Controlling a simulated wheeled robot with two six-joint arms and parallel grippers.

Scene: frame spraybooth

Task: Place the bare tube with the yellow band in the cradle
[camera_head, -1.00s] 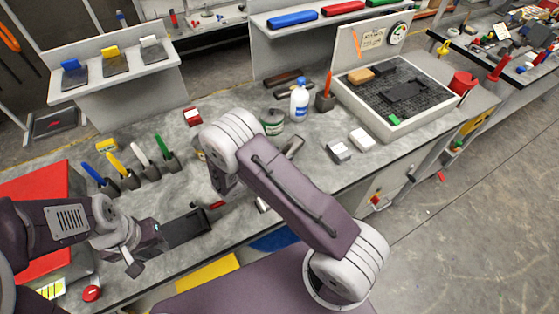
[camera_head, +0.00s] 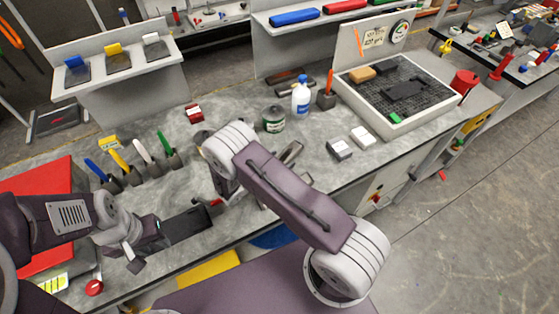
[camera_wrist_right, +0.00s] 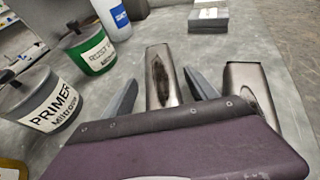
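In the right wrist view two bare metal tubes stick out past my gripper, a left tube (camera_wrist_right: 163,70) and a right tube (camera_wrist_right: 245,85). No yellow band shows on either. My right gripper (camera_wrist_right: 160,82) is open, with one finger on each side of the left tube and gaps visible; the right finger lies between the tubes. One tube (camera_head: 290,152) shows behind the arm. My left gripper (camera_head: 145,245) is over the bench at the left; its opening is unclear. A dark block (camera_head: 185,223) lies beside it. I cannot make out the cradle.
A green-labelled can (camera_head: 273,119), a white bottle (camera_head: 300,97) and two small blocks (camera_head: 350,144) stand on the bench behind my right arm. The primer can (camera_wrist_right: 42,105) is close at the left in the wrist view. Several coloured-handled tools (camera_head: 130,165) stand at the left.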

